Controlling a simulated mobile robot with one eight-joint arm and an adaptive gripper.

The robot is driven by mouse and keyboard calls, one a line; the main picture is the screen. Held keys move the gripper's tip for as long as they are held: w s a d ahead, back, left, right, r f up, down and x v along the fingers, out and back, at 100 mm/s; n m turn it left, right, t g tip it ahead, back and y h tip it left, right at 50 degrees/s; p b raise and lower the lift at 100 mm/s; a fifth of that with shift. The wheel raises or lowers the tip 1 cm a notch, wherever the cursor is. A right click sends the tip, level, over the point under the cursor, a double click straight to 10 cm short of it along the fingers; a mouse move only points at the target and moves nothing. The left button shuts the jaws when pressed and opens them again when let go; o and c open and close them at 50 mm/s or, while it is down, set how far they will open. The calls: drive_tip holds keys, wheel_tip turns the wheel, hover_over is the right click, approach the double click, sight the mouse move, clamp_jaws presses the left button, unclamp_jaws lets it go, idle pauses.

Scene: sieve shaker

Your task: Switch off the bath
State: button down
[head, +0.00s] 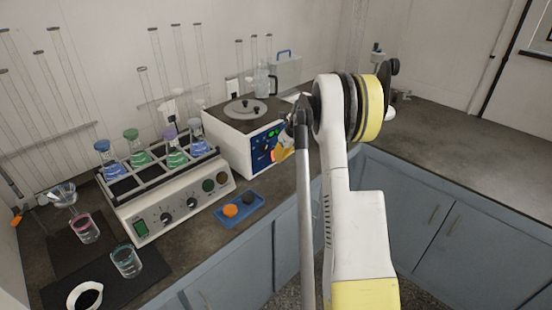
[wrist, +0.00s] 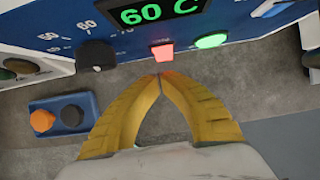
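The bath (head: 228,137) is a white box with a dark lidded top and a blue front panel. In the wrist view its blue panel (wrist: 268,22) carries a green display (wrist: 158,10) reading 60 C, a black dial knob (wrist: 95,55), a glowing red rocker switch (wrist: 163,52) and a lit green round lamp (wrist: 211,40). My gripper (wrist: 159,77) has its yellow fingers shut tip to tip, with nothing between them. The tips are just below the red switch in the picture; I cannot tell whether they touch it. In the head view my gripper (head: 283,150) is at the bath's front, partly hidden by my arm.
Left of the bath stands a shaker (head: 177,205) with flasks of coloured liquid. A blue tray with an orange and a black knob (head: 249,198) lies on the bench before the bath. Beakers (head: 126,261) stand at the front left. The right bench (head: 470,143) is mostly clear.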

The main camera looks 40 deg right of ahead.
drive_tip(key=p+v, duration=0.3)
drive_tip(key=v, duration=0.8)
drive_tip(key=shift+s+f, duration=0.15)
drive_tip(key=shift+s, duration=0.25)
drive_tip(key=shift+a, duration=0.1)
